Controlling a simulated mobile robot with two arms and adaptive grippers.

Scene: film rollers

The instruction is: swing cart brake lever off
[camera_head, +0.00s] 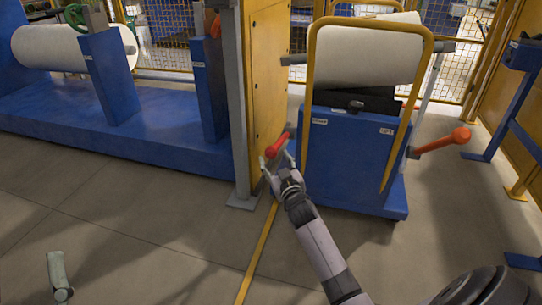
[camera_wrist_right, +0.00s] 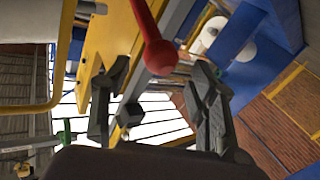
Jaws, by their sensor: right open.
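The red lever (camera_head: 277,146) sits at the left side of the blue cart (camera_head: 345,160), beside the yellow panel. Its red knob also shows in the right wrist view (camera_wrist_right: 160,57), between the fingertips. My right gripper (camera_head: 278,161) is open just in front of the lever; its two fingers (camera_wrist_right: 160,75) lie either side of the knob, and I cannot tell whether they touch it. A grey finger-like part, seemingly of my left gripper (camera_head: 58,270), shows at the lower left; its opening cannot be made out.
An orange-handled lever (camera_head: 443,141) sticks out from the cart's right side. The cart carries a white roll (camera_head: 368,55) and a yellow frame. A grey post (camera_head: 236,110) and a yellow panel (camera_head: 266,75) stand close to my right gripper. The floor in front is clear.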

